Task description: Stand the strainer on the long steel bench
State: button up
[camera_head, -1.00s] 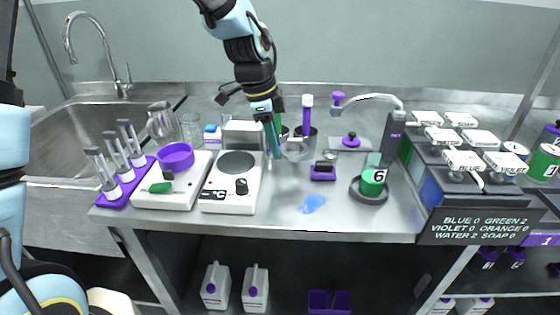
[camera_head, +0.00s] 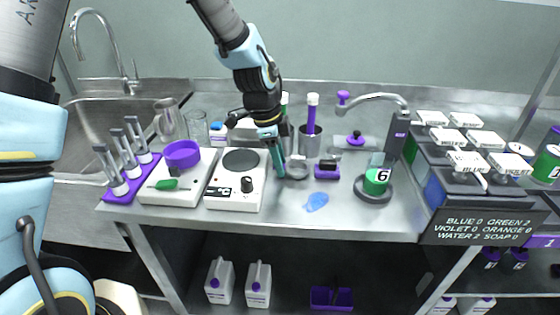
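The strainer (camera_head: 298,171) appears as a small grey round bowl beside my fingertips. It is just right of the white hotplate, over the steel bench (camera_head: 340,222). My gripper (camera_head: 280,174) points down with teal fingers and looks shut on the strainer's left side. The strainer looks roughly level, low over the bench top. I cannot tell whether its underside touches the steel. My fingers hide part of its left edge.
The hotplate (camera_head: 222,194) is close on the left. A blue patch (camera_head: 316,202) lies in front. The front middle of the bench is mostly clear.

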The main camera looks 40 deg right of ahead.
jog(key=shift+o, duration=1.1)
jog(key=shift+r, duration=0.1)
jog(key=b+v, duration=0.2)
jog(key=v, duration=1)
jog(key=w+a+f+n, duration=0.1)
jog(key=w+a+n, duration=0.1)
jog(key=a+n, duration=0.2)
jog(key=w+a+f+n+t, duration=0.1)
jog(key=w+a+n, duration=0.2)
jog(key=a, duration=0.7)
jog(key=w+a+f+n+y, duration=0.1)
jog(key=w+a+n, duration=0.2)
jog(key=a+n, duration=0.3)
jog(key=shift+a+t+p, duration=0.3)
jog(key=shift+a+t, duration=0.1)
jog(key=shift+a, duration=0.1)
jog(key=s+a+f+n+y, duration=0.1)
jog(key=s+a+f+n, duration=0.1)
jog(key=a+n, duration=1)
jog(key=s+a, duration=0.1)
jog(key=a, duration=0.3)
jog(key=shift+s+a+t, duration=0.15)
jog(key=shift+a+t, duration=0.1)
jog(key=shift+t, duration=0.15)
jog(key=shift+f, duration=0.15)
